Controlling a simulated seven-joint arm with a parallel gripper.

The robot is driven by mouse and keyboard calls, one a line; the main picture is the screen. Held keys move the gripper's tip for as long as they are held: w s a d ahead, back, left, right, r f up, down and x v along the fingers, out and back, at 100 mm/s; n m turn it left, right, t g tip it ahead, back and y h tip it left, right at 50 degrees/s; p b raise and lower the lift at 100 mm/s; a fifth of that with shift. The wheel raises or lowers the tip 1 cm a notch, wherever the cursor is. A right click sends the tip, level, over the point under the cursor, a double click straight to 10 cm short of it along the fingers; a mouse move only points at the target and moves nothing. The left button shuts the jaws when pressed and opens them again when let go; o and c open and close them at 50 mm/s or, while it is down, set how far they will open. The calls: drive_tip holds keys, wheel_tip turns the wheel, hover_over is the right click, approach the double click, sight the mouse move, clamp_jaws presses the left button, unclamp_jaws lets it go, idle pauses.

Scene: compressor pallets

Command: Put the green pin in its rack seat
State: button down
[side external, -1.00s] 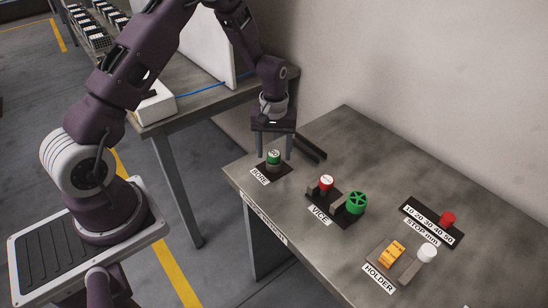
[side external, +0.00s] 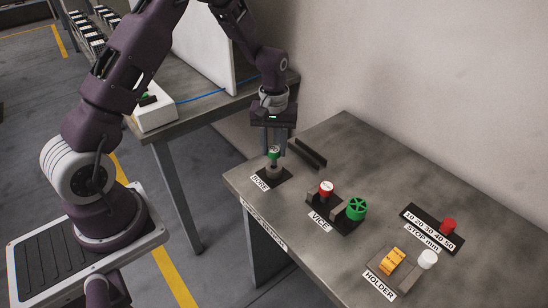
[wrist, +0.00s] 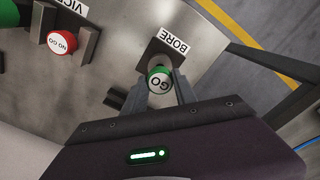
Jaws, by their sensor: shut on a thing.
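The green pin (side external: 274,151) has a round green head with a white top marked GO, which shows in the wrist view (wrist: 159,80). It is upright at the block labelled BORE (side external: 286,177), with grey metal below its head; I cannot tell how deep the pin sits in the bore. My gripper (side external: 279,150) points down from above and is shut on the green pin, one finger on each side of the head in the wrist view (wrist: 167,90). I cannot pick out a rack seat for certain.
Right of the bore are the red NO GO pin (side external: 326,187) and a green handwheel (side external: 357,207) at the VICE. Farther right are the red STOP knob (side external: 448,226) and the HOLDER (side external: 411,268) with orange and white parts. A dark rail (side external: 307,153) lies behind the bore.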

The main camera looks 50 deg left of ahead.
sight(275, 148)
drive_tip(key=r, duration=0.5)
drive_tip(key=shift+w+a+r, duration=0.15)
drive_tip(key=shift+w+r, duration=0.1)
drive_tip(key=shift+r, duration=0.05)
drive_tip(key=w+a, duration=0.4)
drive_tip(key=w, duration=0.8)
drive_tip(key=f, duration=0.9)
drive_tip(key=shift+w+d+f, duration=0.15)
drive_tip(key=shift+w+f, duration=0.1)
drive_tip(key=shift+f, duration=0.05)
drive_tip(key=shift+f, duration=0.15)
drive_tip(key=c, duration=1)
unclamp_jaws()
